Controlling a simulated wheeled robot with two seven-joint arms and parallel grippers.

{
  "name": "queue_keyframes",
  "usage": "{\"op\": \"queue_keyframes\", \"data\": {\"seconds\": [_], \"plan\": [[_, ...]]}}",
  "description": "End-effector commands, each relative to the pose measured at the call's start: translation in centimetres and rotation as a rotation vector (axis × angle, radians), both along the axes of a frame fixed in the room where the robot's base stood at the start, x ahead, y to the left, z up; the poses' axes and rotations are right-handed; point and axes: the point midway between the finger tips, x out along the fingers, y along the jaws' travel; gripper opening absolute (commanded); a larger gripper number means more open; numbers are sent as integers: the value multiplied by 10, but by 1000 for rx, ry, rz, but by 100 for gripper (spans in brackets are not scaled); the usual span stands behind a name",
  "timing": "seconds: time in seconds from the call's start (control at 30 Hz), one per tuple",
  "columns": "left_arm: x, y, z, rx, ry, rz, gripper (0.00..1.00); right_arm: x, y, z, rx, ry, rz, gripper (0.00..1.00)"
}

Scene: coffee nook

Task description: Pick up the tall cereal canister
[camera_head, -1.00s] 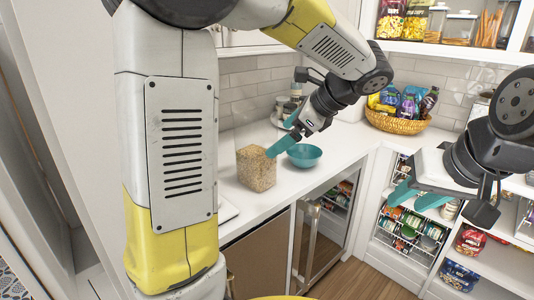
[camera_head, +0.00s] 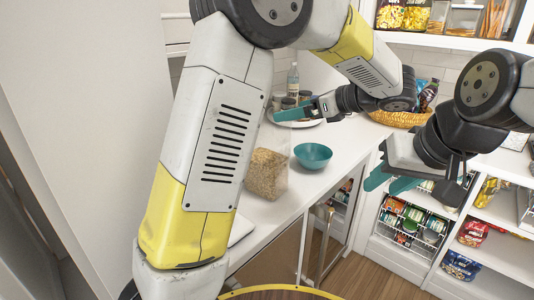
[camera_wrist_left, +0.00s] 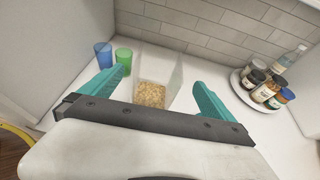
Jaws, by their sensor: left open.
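The tall cereal canister (camera_head: 267,172) is a clear box with tan cereal in its lower part. It stands upright on the white counter, its left edge partly hidden by my left arm in the head view. In the left wrist view the canister (camera_wrist_left: 152,95) appears between the two teal fingers, its base partly hidden by the gripper body. My left gripper (camera_head: 293,114) is open and empty, near the canister's top and apart from it as far as I can tell. My right gripper (camera_head: 383,187) is open and empty, out to the right in front of the shelves.
A teal bowl (camera_head: 313,156) stands right of the canister. A round tray (camera_wrist_left: 247,95) with several jars and a bottle is near the wall. Blue (camera_wrist_left: 103,54) and green (camera_wrist_left: 124,60) cups stand left of the canister. A wicker basket (camera_head: 398,119) is farther along the counter.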

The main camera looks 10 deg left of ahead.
Motion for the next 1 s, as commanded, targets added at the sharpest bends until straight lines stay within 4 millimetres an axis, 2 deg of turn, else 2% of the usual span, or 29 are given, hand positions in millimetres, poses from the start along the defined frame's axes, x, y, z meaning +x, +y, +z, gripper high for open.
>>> {"op": "queue_keyframes", "data": {"seconds": [0.2, 0.3, 0.57, 0.83, 1.0], "plan": [[17, 33, -15, 0, 1, 5, 100, 0, 0, 0, 0, -1, 0, 36], [23, 43, -20, 0, 0, 3, 100, 0, 0, 0, 0, 0, 0, 36], [30, 56, -28, -1, 1, 3, 100, 0, 0, 0, 0, 0, 0, 36], [46, 86, -47, -1, 1, 4, 100, 0, 0, 0, 0, 0, 0, 36], [49, 90, -49, -1, 0, 1, 100, 0, 0, 0, 0, 0, 0, 36]]}}
